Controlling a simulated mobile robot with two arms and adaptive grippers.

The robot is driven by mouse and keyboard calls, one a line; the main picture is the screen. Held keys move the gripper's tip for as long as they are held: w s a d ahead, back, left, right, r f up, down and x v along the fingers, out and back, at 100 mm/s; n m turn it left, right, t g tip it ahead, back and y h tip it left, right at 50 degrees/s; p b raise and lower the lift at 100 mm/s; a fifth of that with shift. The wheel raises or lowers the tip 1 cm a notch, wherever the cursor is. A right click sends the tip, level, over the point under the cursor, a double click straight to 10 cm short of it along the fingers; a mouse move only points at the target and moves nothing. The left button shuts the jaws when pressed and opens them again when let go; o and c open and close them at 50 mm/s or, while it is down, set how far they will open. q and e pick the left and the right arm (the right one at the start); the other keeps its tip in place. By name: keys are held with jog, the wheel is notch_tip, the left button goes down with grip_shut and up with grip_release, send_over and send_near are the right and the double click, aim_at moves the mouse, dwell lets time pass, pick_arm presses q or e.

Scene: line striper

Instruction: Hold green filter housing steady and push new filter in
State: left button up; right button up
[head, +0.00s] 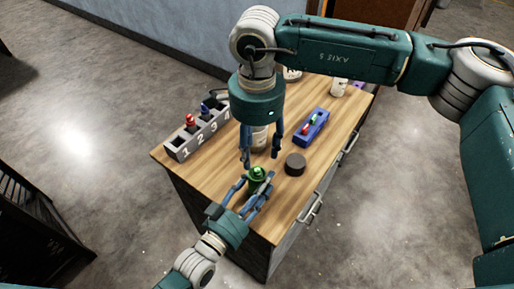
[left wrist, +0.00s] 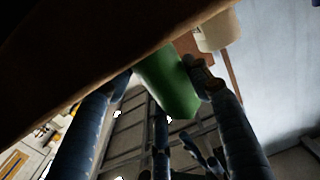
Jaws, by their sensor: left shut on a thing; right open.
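The green filter housing (head: 257,175) stands near the front corner of the wooden table. My left gripper (head: 258,186) is shut on it, one finger on each side; the green body also shows between the fingers in the left wrist view (left wrist: 168,82). My right gripper (head: 260,155) is open, pointing down just above and behind the housing, apart from it. A dark grey round cylinder (head: 295,164) stands to the right of the housing; I cannot tell whether it is the new filter. No filter is visible between the right fingers.
A grey rack (head: 178,153) numbered 1 to 4 stands at the left edge with red and blue pieces. The table's (head: 282,205) front right is bare.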

pick_arm(q)
jog(key=shift+r, duration=0.1)
dwell(0.3)
jog(key=o, duration=1.6)
jog(key=shift+c, duration=0.2)
